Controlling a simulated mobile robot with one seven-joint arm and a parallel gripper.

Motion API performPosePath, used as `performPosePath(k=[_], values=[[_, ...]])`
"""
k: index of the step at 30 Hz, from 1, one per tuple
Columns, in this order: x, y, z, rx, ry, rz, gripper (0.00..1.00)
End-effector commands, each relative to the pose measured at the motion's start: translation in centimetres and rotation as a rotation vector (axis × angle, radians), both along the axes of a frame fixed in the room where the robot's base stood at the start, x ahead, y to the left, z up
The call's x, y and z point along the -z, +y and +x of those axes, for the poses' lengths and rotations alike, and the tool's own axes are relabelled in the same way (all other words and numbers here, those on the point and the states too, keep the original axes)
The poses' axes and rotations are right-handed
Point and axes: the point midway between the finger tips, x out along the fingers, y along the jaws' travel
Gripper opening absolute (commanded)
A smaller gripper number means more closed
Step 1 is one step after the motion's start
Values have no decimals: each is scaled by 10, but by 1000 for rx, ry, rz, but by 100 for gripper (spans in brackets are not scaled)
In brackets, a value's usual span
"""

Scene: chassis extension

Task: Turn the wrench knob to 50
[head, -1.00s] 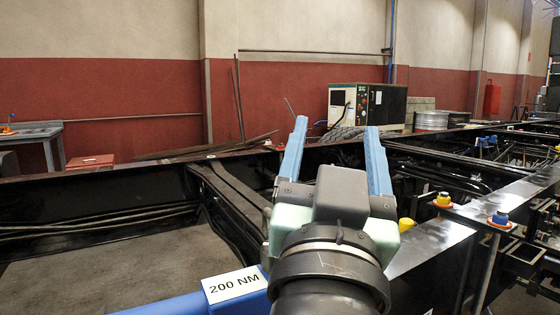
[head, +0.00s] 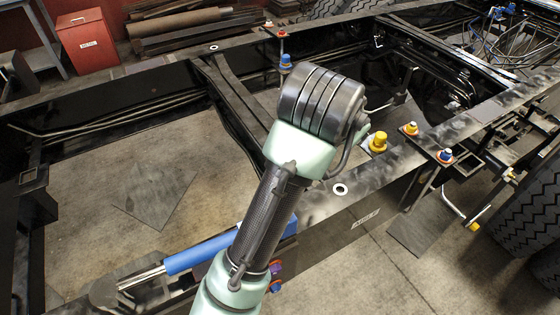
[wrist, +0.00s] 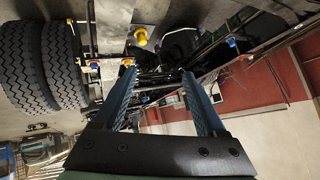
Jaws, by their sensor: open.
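The wrench (head: 200,253) lies near the bottom of the head view. It has a blue body and a bright metal shaft on its left. My forearm covers part of the blue body, and the number label cannot be seen. I cannot make out the knob or its setting. My gripper's fingers are hidden behind my wrist in the head view. In the wrist view my gripper (wrist: 158,70) is open, with two blue fingers apart and nothing held between them. The wrench cannot be made out in the wrist view.
Black chassis rails (head: 340,190) surround open floor. A yellow cap (head: 377,143) and smaller coloured fittings (head: 445,156) stand on the right rail. Large tyres (head: 530,210) are at the right. A red bin (head: 88,42) stands at the back left.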

Motion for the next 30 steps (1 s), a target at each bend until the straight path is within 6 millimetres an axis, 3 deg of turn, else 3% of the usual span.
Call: performPosePath(k=[1, 19, 25, 30], values=[[-17, 7, -3, 4, 54, 35, 74], [-41, 95, -85, 93, 684, 365, 74], [-38, 105, -97, 103, 749, 389, 74], [-15, 104, -98, 103, 753, 387, 74]])
